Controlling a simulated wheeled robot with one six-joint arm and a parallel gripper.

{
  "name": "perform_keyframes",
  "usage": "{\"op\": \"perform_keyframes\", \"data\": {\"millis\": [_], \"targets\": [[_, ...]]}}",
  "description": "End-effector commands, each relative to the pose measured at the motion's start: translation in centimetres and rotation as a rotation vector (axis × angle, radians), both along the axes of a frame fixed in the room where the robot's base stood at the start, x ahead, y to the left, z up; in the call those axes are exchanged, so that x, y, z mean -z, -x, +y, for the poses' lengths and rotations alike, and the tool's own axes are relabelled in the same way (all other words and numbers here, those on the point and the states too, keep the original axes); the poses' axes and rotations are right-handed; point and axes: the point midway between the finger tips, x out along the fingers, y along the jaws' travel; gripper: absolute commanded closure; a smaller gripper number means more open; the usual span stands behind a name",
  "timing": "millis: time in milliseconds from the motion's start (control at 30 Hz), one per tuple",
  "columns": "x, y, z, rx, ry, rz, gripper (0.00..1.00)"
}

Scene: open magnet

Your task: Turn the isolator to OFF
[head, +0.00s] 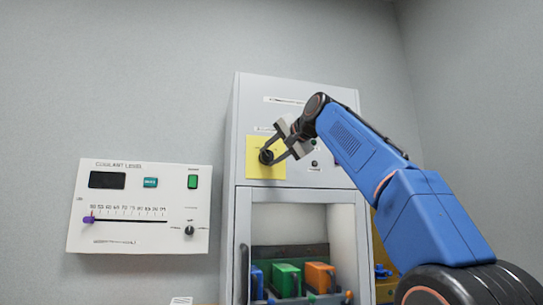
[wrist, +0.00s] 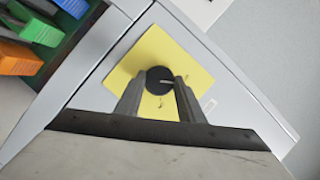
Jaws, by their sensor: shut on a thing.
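The isolator is a black round knob (wrist: 158,80) on a yellow square plate (head: 259,169) on the upper front of a grey cabinet. The yellow plate also shows in the wrist view (wrist: 185,60). My gripper (head: 276,155) reaches in from the right and its fingers are shut on the knob. In the wrist view the two fingertips (wrist: 158,86) sit on either side of the knob. A pale mark on the knob points right in that view. The lettering on the plate is too small to read, so I cannot tell the knob's setting.
A white coolant level panel (head: 140,232) with a slider, display and buttons is on the wall at left. Below the plate, the cabinet's open bay holds blue, green and orange handled things (head: 286,278). Small indicators (head: 314,163) sit right of the plate.

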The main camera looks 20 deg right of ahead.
Motion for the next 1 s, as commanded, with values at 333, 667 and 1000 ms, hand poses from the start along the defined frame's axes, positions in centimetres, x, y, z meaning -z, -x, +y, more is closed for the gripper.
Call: {"op": "perform_keyframes", "data": {"millis": [333, 667, 1000], "targets": [[0.15, -0.14, 0.14, -0.002, 0.168, 0.006, 0.87], [0.13, -0.08, 0.18, -0.002, 0.210, 0.007, 0.87], [0.14, -0.11, 0.17, -0.002, 0.210, 0.007, 0.55]]}}
